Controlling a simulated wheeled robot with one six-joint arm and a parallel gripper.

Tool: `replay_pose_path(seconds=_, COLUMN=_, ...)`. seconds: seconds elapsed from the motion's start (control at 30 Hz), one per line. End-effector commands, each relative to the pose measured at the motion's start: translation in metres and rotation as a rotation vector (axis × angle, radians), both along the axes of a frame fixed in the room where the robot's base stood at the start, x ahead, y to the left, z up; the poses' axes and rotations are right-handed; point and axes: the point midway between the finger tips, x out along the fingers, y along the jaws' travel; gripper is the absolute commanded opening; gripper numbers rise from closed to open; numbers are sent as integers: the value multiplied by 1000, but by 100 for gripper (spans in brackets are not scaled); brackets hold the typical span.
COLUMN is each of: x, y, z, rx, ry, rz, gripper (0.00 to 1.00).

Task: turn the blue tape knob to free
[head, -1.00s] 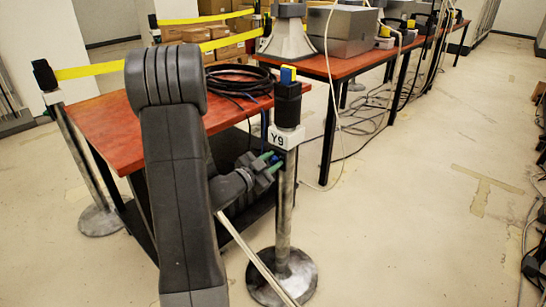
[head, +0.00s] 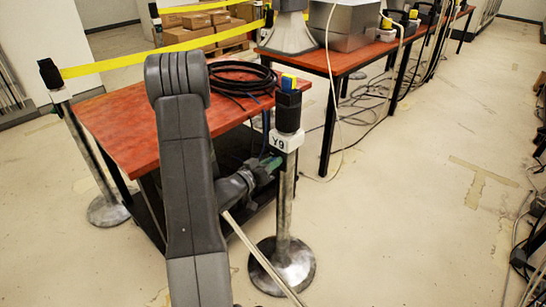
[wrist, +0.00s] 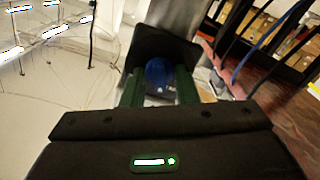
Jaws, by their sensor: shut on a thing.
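The blue tape knob (wrist: 158,72) shows in the wrist view between the two green fingers of my gripper (wrist: 160,88). It sits in front of a dark plate on a metal post. My gripper (head: 271,164) is shut on the knob, one finger on each side. In the head view the gripper meets the post (head: 284,210) just below its white Y9 label (head: 284,141), and the knob is hidden there. The knob's pointer or marks cannot be read.
A red-topped table (head: 120,125) with coiled black cable (head: 238,78) stands behind the post. Yellow tape (head: 160,48) runs at the back left. More tables (head: 345,65) with equipment stand beyond. The floor at right is mostly open, with cables at its edge.

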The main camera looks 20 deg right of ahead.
Motion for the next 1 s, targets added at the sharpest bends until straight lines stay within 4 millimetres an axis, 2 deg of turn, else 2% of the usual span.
replay_pose_path(seconds=0.43, x=1, y=1, z=-1, rx=-105, ry=263, rz=0, gripper=4)
replay_pose_path(seconds=1.0, x=1, y=1, z=-3, rx=-131, ry=325, rz=0, gripper=4)
